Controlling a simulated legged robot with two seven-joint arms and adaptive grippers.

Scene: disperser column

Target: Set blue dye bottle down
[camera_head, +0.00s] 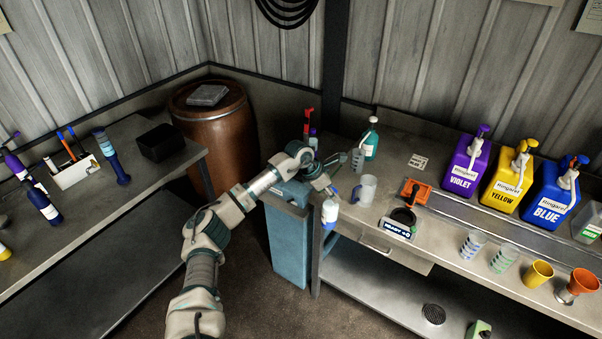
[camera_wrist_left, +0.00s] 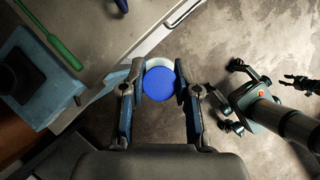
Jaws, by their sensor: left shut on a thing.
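My left gripper (camera_head: 329,190) is shut on a small white bottle (camera_head: 330,212) with blue on it. The bottle hangs roughly upright at the left front corner of the right-hand bench. In the left wrist view its round blue top (camera_wrist_left: 172,83) sits between the two fingers of my left gripper (camera_wrist_left: 160,70), with floor behind it. The bottle's lower part is hidden in that view.
The right bench holds a clear jug (camera_head: 364,190), an orange device (camera_head: 416,191), violet (camera_head: 466,158), yellow (camera_head: 509,177) and blue (camera_head: 551,196) pump jugs, and several cups along its front. The left bench (camera_head: 120,215) has bare room in front of a black box (camera_head: 160,143). A barrel (camera_head: 214,125) stands between.

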